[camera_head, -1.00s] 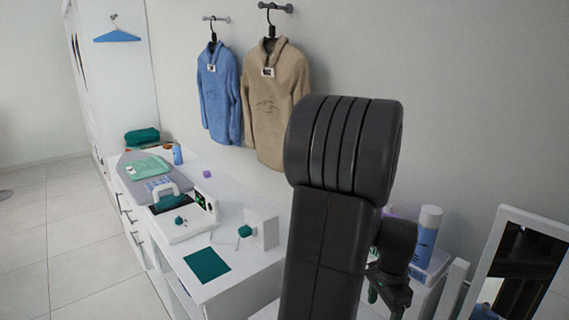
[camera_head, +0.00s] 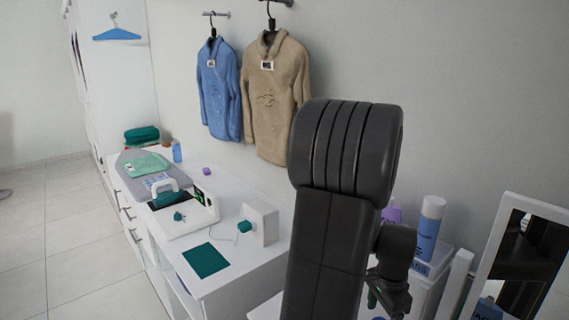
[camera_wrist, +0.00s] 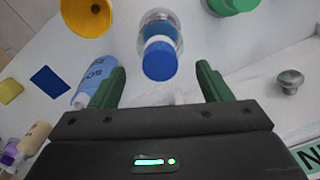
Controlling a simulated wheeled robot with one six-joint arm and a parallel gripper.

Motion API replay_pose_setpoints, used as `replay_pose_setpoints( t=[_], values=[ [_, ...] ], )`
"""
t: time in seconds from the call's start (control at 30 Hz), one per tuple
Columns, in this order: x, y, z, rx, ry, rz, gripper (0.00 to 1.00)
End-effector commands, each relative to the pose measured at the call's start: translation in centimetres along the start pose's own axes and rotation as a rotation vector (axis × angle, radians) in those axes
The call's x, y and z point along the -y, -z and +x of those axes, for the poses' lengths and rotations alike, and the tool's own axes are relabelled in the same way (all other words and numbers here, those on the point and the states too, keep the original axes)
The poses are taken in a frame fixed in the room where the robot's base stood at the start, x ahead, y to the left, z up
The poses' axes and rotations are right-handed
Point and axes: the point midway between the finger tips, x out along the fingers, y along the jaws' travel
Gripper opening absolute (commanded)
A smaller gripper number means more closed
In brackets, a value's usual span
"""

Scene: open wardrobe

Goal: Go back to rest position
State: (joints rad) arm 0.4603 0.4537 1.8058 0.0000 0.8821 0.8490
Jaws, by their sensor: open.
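My gripper (camera_wrist: 160,88) shows in the wrist view with its two green fingers spread apart and nothing held between them. A clear bottle with a blue cap (camera_wrist: 159,58) stands beyond the fingertips, apart from them. In the head view my dark arm stands upright right of centre, and my gripper (camera_head: 388,296) is partly hidden low beside it.
A white counter (camera_head: 232,288) holds an iron (camera_head: 170,192) and a green mat (camera_head: 206,260). A blue-and-white spray bottle (camera_head: 428,228) stands near my arm, with a framed mirror (camera_head: 520,262) at right. Blue (camera_head: 218,90) and beige (camera_head: 272,100) sweaters hang on the wall.

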Motion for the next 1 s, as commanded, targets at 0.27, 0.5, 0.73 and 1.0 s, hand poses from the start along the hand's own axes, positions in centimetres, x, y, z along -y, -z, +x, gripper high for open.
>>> replay_pose_setpoints(
  t=[0.27,0.5,0.73,1.0],
  values=[
    [0.0,0.0,3.0,0.001,-0.001,0.0,0.71],
    [0.0,0.0,3.1,0.0,0.0,0.0,0.71],
    [0.0,0.0,2.7,0.0,0.0,0.0,0.71],
    [0.0,0.0,-0.2,-0.001,0.002,0.0,0.71]
  ],
)
